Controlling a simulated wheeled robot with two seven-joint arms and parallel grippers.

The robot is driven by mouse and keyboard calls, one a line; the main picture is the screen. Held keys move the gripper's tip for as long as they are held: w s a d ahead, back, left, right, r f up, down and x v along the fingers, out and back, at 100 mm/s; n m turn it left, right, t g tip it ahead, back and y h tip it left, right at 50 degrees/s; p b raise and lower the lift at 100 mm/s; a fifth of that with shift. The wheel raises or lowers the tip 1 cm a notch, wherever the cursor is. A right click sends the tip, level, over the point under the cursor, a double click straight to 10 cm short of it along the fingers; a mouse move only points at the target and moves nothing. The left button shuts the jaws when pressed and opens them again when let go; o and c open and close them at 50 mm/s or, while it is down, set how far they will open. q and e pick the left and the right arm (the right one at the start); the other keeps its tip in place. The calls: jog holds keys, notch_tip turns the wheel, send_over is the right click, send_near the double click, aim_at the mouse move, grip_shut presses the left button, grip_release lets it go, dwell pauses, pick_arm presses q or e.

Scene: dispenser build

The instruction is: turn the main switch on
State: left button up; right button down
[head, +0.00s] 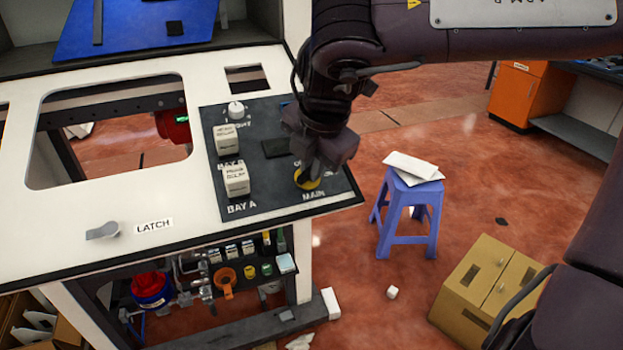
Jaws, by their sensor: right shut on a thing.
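The main switch (311,183) is at the right end of the dark panel (285,203), above the printed word MAIN. Only part of its yellow base shows. My right gripper (309,174) comes down from above and is shut on the switch. Its fingers hide the knob, so I cannot tell which way it is turned. My left gripper is not in view.
On the panel, white relay blocks (236,179) stand at BAY A and BAY B, with a white knob (236,110) behind. A grey latch handle (103,231) lies at the front left. A blue stool (409,213) and a cardboard box (485,290) stand on the floor at the right.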

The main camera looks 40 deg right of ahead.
jog(key=m+b, duration=0.2)
jog(key=m, duration=0.1)
jog(key=shift+f+b, duration=0.1)
jog(key=shift+b, duration=0.25)
jog(key=shift+s+m+b, duration=0.1)
jog(key=shift+m+b, duration=0.7)
jog(key=shift+m, duration=0.4)
jog(key=shift+r, duration=0.2)
jog(key=c, duration=1.5)
grip_release()
jog(key=v, duration=0.7)
jog(key=shift+s+a+r, duration=0.1)
jog(key=shift+s+r, duration=0.1)
jog(key=shift+r, duration=0.15)
